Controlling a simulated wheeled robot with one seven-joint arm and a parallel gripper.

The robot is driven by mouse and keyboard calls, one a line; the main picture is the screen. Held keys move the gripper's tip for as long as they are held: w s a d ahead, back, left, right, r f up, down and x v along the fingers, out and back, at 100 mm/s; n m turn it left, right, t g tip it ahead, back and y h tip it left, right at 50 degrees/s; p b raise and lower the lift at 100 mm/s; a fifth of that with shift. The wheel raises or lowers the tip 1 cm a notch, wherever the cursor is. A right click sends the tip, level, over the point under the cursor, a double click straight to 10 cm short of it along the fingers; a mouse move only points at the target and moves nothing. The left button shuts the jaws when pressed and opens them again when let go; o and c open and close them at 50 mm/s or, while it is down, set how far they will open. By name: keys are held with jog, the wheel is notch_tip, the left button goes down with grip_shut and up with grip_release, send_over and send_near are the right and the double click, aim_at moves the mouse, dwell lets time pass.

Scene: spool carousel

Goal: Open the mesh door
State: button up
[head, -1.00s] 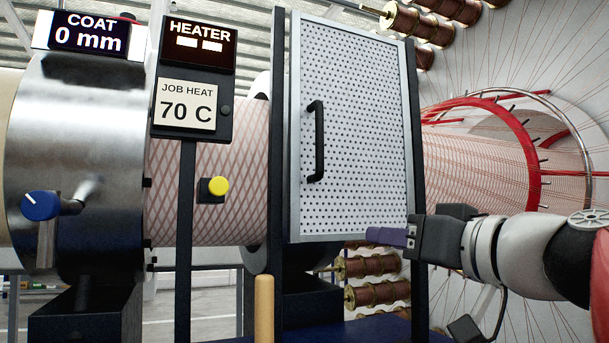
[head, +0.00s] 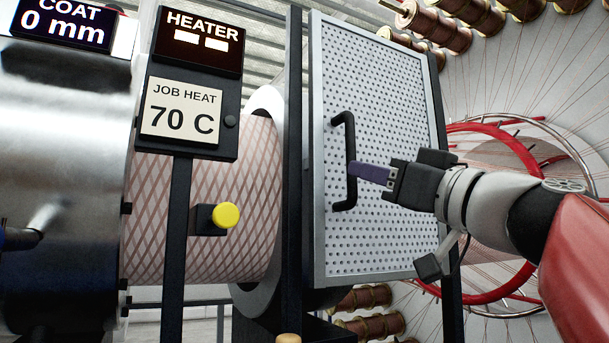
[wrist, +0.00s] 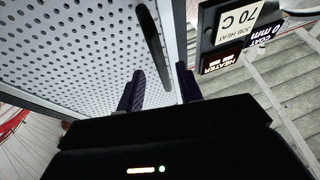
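The mesh door (head: 385,105) is a pale perforated panel with a grey frame, standing upright between dark posts and looking shut. Its black vertical bar handle (head: 346,135) is on the door's left side. My gripper (head: 354,171) is in front of the door, with its purple fingertips close to the handle's middle from the right. In the wrist view the two fingers (wrist: 160,82) are apart, and the handle (wrist: 152,45) lies just beyond the gap between them. The fingers are not closed on it. Whether they touch it I cannot tell.
The heater panel (head: 199,41) with the 70 C sign stands on a dark post left of the door. A yellow button (head: 225,215) sits below it. A metal cylinder (head: 65,150) is at far left. The red ring (head: 490,297) and wire spools (head: 437,27) are behind my arm.

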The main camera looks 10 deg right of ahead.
aim_at(353, 192)
jog(key=p+x, duration=0.1)
jog(key=x, duration=0.4)
jog(key=shift+w+p, duration=0.1)
jog(key=shift+p, duration=0.2)
grip_shut()
